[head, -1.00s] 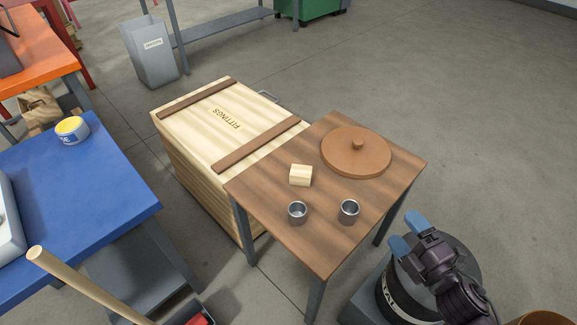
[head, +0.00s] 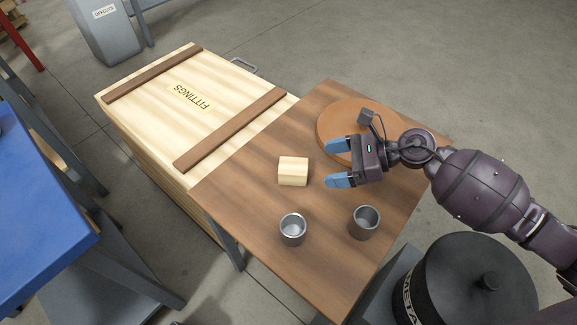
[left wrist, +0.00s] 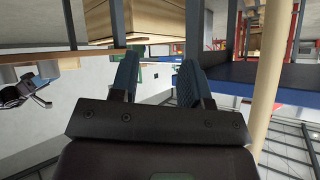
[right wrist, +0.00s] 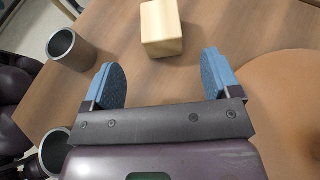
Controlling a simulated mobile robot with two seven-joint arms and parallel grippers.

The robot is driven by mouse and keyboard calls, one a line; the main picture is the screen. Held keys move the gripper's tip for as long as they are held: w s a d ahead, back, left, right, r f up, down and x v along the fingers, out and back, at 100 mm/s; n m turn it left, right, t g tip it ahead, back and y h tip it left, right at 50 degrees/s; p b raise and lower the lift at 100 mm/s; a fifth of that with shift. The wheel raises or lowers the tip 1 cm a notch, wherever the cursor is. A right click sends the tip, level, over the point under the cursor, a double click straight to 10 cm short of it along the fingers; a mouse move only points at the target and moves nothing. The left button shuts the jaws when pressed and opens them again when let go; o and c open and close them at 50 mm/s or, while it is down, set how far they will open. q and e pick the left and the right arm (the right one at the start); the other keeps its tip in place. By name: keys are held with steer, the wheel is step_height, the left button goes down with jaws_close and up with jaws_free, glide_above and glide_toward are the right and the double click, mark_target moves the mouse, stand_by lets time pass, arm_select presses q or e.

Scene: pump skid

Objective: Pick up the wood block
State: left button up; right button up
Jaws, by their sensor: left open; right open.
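The wood block (head: 293,171) is a small pale block lying on the brown wooden table (head: 250,190). In the right wrist view the block (right wrist: 161,28) sits ahead of the fingertips, roughly between their lines and apart from them. My right gripper (head: 338,163) is open and empty, just right of the block in the head view; its two blue fingers also show in the right wrist view (right wrist: 163,75). My left gripper (left wrist: 157,75) is open and empty in the left wrist view, away from the block; it is not in the head view.
Two metal cups (head: 293,229) and (head: 364,222) stand near the block, toward the table's front. A round brown lid (head: 340,122) lies behind my right gripper. A fittings crate (head: 150,110) adjoins the table at left. A dark drum (head: 480,285) stands at lower right.

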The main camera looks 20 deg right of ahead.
mark_target(305, 166)
steer(key=b+x, duration=0.1)
steer(key=x, duration=0.7)
steer(key=shift+w+a+f+b, duration=0.1)
steer(key=shift+w+a+b, duration=0.15)
steer(key=shift+a+b, duration=0.1)
steer(key=shift+w+a, duration=0.2)
steer(key=shift+a, duration=0.15)
steer(key=shift+c, duration=0.5)
steer(key=c, duration=0.9)
step_height(305, 166, up, 10)
steer(key=p, duration=0.4)
